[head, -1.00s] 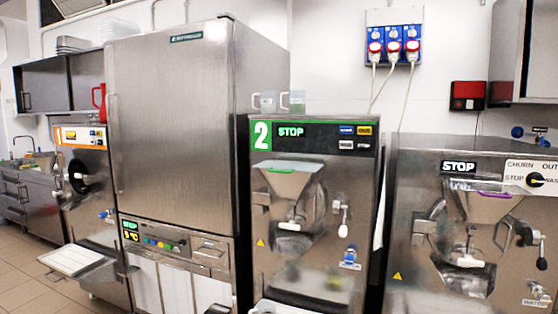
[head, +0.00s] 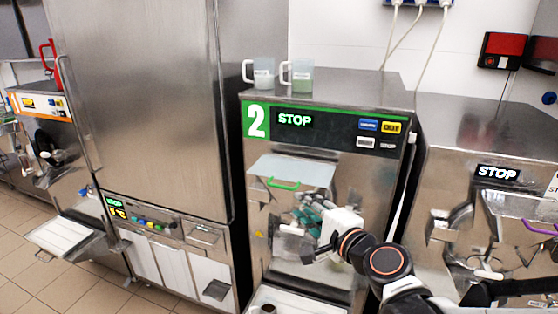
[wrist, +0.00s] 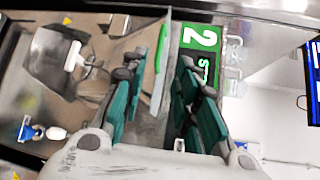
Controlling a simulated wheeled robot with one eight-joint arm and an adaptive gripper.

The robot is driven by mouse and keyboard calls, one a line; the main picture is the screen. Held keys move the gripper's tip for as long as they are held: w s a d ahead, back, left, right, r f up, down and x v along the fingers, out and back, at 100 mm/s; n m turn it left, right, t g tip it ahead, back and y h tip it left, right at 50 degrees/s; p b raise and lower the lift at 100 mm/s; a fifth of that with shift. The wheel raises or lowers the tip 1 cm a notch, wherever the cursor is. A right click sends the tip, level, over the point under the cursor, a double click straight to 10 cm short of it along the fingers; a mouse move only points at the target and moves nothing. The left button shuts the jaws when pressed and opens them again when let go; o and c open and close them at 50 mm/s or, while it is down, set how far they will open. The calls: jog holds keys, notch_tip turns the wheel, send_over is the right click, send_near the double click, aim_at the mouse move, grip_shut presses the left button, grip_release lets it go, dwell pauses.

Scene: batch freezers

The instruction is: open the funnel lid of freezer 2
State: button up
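Freezer 2 (head: 345,118) stands in the middle of the head view, with a green 2 and a STOP display. Its pale funnel lid (head: 300,170) lies flat over the funnel, with a green handle (head: 284,184) at its front edge. My gripper (head: 308,208) is in front of the freezer, just below and to the right of the handle. The wrist view is turned sideways. There my gripper (wrist: 163,65) has its teal fingers spread apart and empty. The green handle (wrist: 160,48) appears between the fingertips in that view; I see no clear contact. My gripper hides part of the funnel front.
Two jugs (head: 300,77) stand on top of freezer 2. A tall steel cabinet (head: 150,100) adjoins it on the left. Another freezer (head: 490,130) with a purple handle stands close on the right. A tray (head: 65,235) juts out at the lower left.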

aim_at(281, 187)
jog(key=b+x, duration=0.1)
jog(key=x, duration=1.2)
jog(key=shift+w+a+f, duration=0.1)
jog(key=shift+w, duration=0.15)
jog(key=shift+s, duration=0.1)
grip_shut()
